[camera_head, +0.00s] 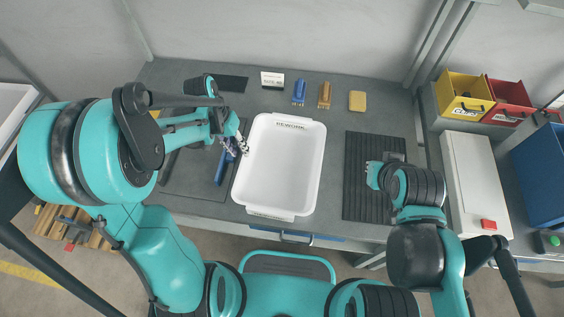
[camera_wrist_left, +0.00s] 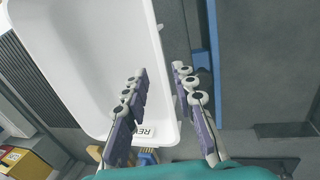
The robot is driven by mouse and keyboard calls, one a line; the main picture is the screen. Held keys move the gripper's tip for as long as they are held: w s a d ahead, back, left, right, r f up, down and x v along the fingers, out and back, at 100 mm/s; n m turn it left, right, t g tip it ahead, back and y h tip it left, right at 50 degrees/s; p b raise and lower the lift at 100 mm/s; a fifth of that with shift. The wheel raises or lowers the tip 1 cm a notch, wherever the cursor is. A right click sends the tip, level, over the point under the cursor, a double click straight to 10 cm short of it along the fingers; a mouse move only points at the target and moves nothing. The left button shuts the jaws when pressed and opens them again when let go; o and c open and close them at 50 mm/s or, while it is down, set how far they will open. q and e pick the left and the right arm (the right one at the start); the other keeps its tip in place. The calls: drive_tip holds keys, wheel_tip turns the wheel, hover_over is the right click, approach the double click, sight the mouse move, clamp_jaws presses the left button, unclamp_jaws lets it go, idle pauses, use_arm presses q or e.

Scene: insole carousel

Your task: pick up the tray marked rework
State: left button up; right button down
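The white tray (camera_head: 281,168), labelled REWORK on its far rim, lies empty on the grey workbench. In the left wrist view the tray (camera_wrist_left: 95,60) fills the upper left, with part of its label showing. My left gripper (camera_head: 240,142) is at the tray's left rim, towards the far end. In the left wrist view its fingers (camera_wrist_left: 160,76) are spread, one over the tray's inside and one outside, with the rim between them. I cannot tell whether they touch it. My right gripper (camera_head: 374,175) is over the ribbed black mat, its fingers too small to read.
A blue-handled tool (camera_head: 220,168) lies close left of the tray. Behind it are a small sign (camera_head: 272,80), a blue brush (camera_head: 299,91), a tan brush (camera_head: 324,94) and a yellow block (camera_head: 357,101). The black mat (camera_head: 362,205) is to the right. Yellow (camera_head: 464,95) and red bins stand far right.

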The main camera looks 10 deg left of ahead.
sight(247, 159)
use_arm(q)
drive_tip(key=b+x, duration=0.1)
drive_tip(key=x, duration=0.1)
drive_tip(key=b+x, duration=0.1)
drive_tip(key=x, duration=0.2)
drive_tip(key=w+b+x, duration=0.1)
drive_tip(key=x, duration=0.1)
drive_tip(key=shift+d+f, duration=0.1)
drive_tip(key=shift+f, duration=0.1)
drive_tip(key=shift+r, duration=0.1)
clamp_jaws()
